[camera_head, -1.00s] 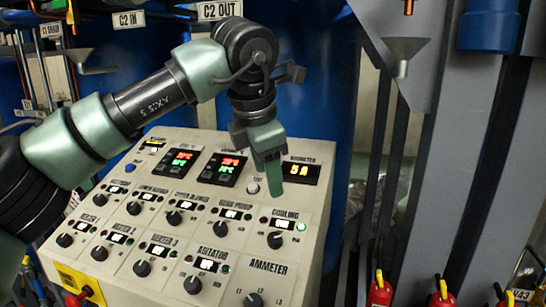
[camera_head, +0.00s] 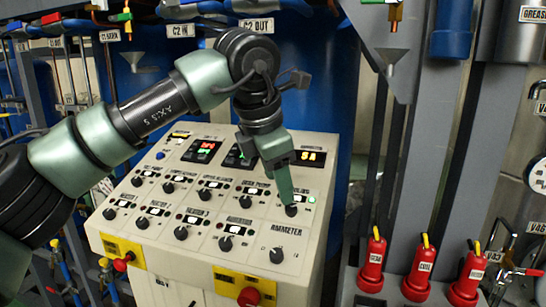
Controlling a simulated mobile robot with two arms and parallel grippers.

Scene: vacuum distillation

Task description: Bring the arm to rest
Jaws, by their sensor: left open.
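My left arm (camera_head: 130,125) comes in from the left and reaches over a beige control panel (camera_head: 190,262). My left gripper (camera_head: 288,200) points down, with its green fingertips at the black cooling knob (camera_head: 291,211). The fingertips overlap the top of the knob in the picture; I cannot tell whether they touch it. The gap between the fingers is hidden from this angle, and nothing shows held in them. A green lamp (camera_head: 311,200) is lit beside the cooling switch. My right gripper is not in view.
The panel carries several other knobs, including the ammeter knob (camera_head: 277,255), and lit displays such as the ammeter display (camera_head: 310,157). Red buttons (camera_head: 248,297) sit on its front. A blue tank (camera_head: 335,75) is behind.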

